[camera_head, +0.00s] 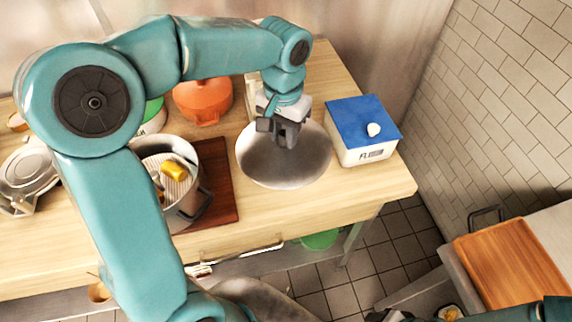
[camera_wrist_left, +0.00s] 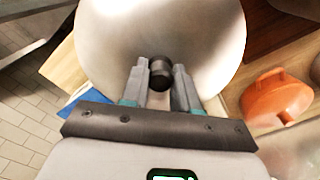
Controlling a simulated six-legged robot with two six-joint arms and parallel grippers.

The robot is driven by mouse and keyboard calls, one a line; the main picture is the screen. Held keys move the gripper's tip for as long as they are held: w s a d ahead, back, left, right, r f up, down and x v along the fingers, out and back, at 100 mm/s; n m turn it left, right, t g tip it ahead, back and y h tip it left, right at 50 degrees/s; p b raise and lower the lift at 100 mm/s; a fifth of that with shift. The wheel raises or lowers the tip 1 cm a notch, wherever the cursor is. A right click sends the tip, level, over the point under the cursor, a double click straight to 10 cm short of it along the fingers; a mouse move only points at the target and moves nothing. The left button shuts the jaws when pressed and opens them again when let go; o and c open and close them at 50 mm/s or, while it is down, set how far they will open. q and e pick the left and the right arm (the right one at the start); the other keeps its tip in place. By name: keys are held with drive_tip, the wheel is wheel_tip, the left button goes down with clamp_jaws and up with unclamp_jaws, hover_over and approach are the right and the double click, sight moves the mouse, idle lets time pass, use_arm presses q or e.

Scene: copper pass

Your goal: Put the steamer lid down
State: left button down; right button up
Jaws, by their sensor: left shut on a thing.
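The steamer lid (camera_head: 270,168) is a round, shiny metal disc with a dark knob (camera_wrist_left: 161,72). In the head view it is over the right part of the wooden counter, between the dark board and the blue-topped box. My left gripper (camera_head: 285,138) is shut on the knob from above; in the left wrist view its fingers (camera_wrist_left: 160,85) stand on both sides of it. I cannot tell whether the lid's rim touches the counter. A dark part that looks like my right gripper (camera_head: 392,315) shows at the bottom edge, mostly cut off.
An open metal pot (camera_head: 187,215) with yellow food inside stands on a dark board (camera_head: 222,190), left of the lid. A blue-topped box (camera_head: 362,125) is close on the right. An orange pot (camera_head: 203,100) stands behind. Bare counter (camera_head: 320,205) shows in front.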

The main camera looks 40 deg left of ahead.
sight(282, 155)
use_arm(q)
drive_tip(key=f, duration=0.7)
drive_tip(key=shift+s+a+f, duration=0.15)
drive_tip(key=shift+s+f, duration=0.1)
drive_tip(key=shift+f, duration=0.05)
drive_tip(key=shift+w+f+p, duration=0.15)
drive_tip(key=shift+f+p, duration=0.15)
drive_tip(key=shift+f, duration=2.05)
drive_tip(key=shift+f, duration=0.1)
drive_tip(key=shift+f, duration=0.15)
drive_tip(key=c, duration=0.8)
unclamp_jaws()
drive_tip(key=shift+c, duration=0.2)
wheel_tip(282, 155, up, 12)
drive_tip(key=shift+r, duration=0.25)
